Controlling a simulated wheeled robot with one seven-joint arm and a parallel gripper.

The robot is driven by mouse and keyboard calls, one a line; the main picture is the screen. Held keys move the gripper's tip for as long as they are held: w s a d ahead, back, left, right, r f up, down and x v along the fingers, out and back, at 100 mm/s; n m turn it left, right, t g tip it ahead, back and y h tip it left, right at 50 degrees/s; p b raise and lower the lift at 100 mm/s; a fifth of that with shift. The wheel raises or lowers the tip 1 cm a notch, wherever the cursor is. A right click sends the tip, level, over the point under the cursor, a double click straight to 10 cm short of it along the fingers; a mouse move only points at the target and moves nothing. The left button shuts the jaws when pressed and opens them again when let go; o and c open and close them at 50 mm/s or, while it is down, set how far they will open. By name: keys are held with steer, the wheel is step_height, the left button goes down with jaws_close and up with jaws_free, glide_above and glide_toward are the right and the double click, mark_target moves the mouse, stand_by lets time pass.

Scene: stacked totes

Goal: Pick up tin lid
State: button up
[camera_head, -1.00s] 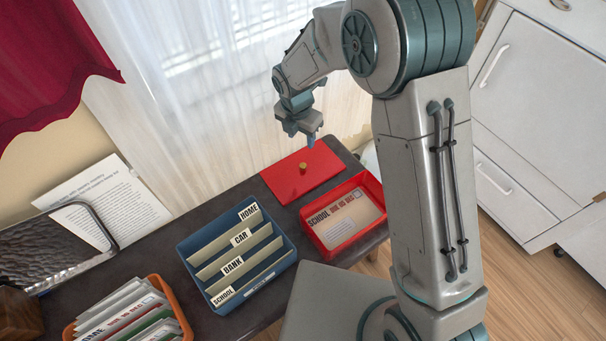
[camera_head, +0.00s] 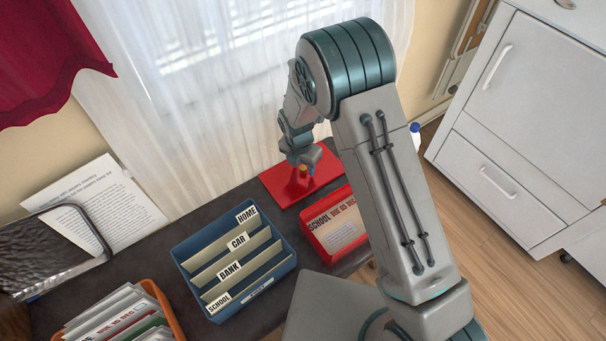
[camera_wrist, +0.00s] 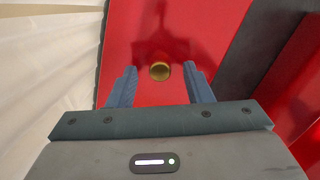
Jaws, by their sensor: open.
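The tin lid (camera_head: 283,187) is a flat red panel lying on the dark table. Its small brass knob (camera_head: 303,170) stands up near its middle. My gripper (camera_head: 304,167) is low over the lid at the knob. In the wrist view the red lid (camera_wrist: 200,35) fills the upper middle, with the round brass knob (camera_wrist: 160,71) just beyond and between the two blue fingers of my gripper (camera_wrist: 160,88). The fingers are apart and nothing is between them that they touch. Part of the lid is hidden behind my gripper in the head view.
A red tin (camera_head: 318,245) with a SCHOOL envelope stands in front of the lid. A blue sorter (camera_head: 262,293) with labelled dividers stands to its left. An orange tray (camera_head: 166,305) of envelopes is at the lower left. A curtain (camera_head: 215,110) hangs close behind the table.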

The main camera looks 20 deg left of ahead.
steer(key=shift+f, duration=0.3)
jaws_close()
steer(key=shift+r, duration=0.15)
